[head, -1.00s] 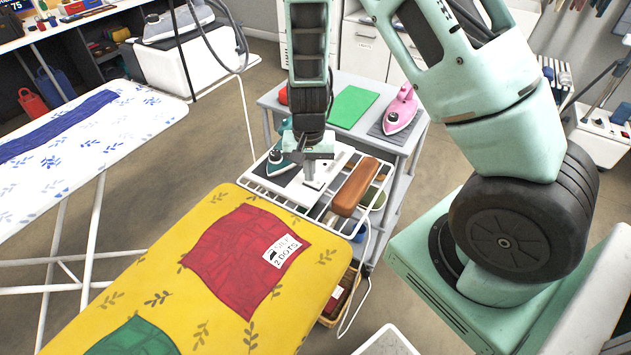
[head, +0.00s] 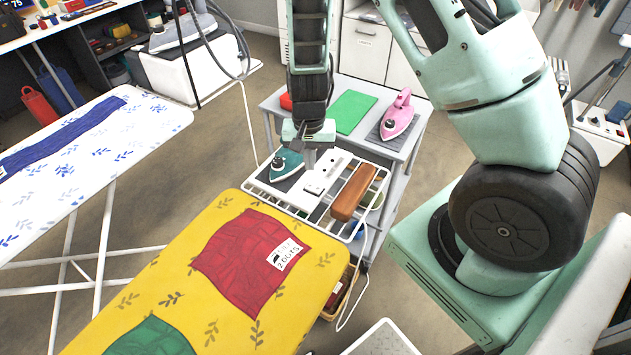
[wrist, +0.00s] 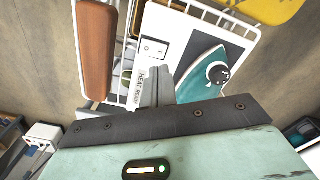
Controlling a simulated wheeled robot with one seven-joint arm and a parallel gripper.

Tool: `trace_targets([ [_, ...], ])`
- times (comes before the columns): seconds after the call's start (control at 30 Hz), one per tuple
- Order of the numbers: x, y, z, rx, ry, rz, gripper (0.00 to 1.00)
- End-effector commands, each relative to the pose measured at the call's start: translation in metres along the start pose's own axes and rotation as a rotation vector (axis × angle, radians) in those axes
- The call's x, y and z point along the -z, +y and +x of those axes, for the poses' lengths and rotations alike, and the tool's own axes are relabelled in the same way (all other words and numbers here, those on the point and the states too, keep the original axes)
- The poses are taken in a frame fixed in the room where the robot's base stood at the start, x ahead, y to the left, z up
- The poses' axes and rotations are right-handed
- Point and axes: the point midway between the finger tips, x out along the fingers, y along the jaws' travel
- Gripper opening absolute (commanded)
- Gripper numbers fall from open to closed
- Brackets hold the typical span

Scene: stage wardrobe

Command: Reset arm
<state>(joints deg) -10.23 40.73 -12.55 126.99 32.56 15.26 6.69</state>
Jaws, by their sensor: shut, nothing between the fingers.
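My gripper (head: 309,158) is shut and empty. In the head view it hangs pointing down above the white wire rack (head: 262,190) at the end of the yellow ironing board. In the wrist view my gripper's fingers (wrist: 152,88) are together over the rack's contents. A teal iron (head: 287,163) is just left of the gripper; it also shows in the wrist view (wrist: 203,75). A white switch box (head: 322,180) lies beneath and right of the fingers, and a wooden block (head: 355,190) lies to its right. I cannot tell whether the fingers touch anything below.
A grey cart (head: 410,150) behind holds a green mat (head: 352,111) and a pink iron (head: 398,116). The yellow ironing board (head: 200,230) bears a red cloth (head: 250,262) and a green cloth (head: 150,338). A white patterned board (head: 100,155) stands left. A cable hangs beside the rack.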

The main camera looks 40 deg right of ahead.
Motion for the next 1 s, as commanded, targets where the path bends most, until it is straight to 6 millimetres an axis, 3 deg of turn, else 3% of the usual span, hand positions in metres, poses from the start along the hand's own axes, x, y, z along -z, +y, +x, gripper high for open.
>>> trace_targets([
  [0.07,0.0,0.0,-0.007,0.0,0.0,0.0,0.0],
  [0.67,-0.002,-0.002,-0.008,0.004,-0.002,-0.007,0.0],
  [0.77,-0.02,-0.019,-0.025,0.036,-0.02,-0.078,0.0],
  [0.83,-0.045,-0.037,-0.045,0.07,-0.041,-0.172,0.0],
  [1.0,-0.131,-0.068,-0.11,0.144,-0.087,-0.514,0.0],
])
